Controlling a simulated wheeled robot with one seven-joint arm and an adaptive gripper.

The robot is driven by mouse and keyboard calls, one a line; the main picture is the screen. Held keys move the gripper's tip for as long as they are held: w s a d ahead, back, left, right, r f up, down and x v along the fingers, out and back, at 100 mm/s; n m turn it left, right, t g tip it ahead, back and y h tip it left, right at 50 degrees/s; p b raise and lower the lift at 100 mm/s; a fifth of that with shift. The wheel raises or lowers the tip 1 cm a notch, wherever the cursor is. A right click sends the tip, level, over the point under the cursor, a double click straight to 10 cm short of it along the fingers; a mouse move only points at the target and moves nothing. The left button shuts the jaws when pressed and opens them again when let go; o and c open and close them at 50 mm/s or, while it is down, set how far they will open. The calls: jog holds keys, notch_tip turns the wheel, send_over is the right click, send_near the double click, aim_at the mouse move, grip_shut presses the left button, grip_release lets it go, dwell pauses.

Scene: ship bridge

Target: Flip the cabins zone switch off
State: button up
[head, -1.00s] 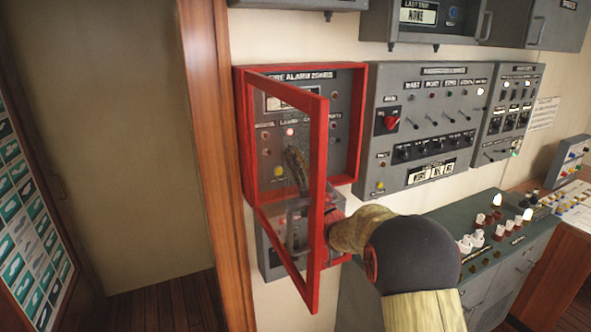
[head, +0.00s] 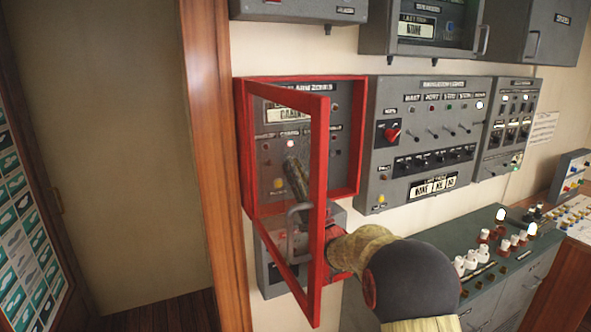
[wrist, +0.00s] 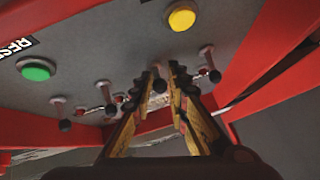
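The red-framed "alarm zones" panel (head: 346,135) is on the wall, its glazed red door (head: 318,215) swung open. My gripper (head: 296,178) is inside the box, seen partly through the glass. In the wrist view, my gripper (wrist: 163,72) has its two yellow-and-black fingers apart. One small toggle switch (wrist: 160,85) with a dark knob shows in the gap between them; I cannot tell whether they touch it. Other toggles stand to its left (wrist: 63,112) and right (wrist: 211,66). The switch labels are too blurred or hidden to tell which one is cabins.
A yellow button (wrist: 181,17) and a green button (wrist: 36,68) sit on the panel near the toggles. The red door frame is close beside my arm. A grey panel with switches (head: 424,145) is to the right, above a console (head: 475,230).

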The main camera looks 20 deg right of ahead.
jog(key=o, duration=0.3)
jog(key=v, duration=1.2)
jog(key=shift+s+r, duration=0.1)
dwell(0.3)
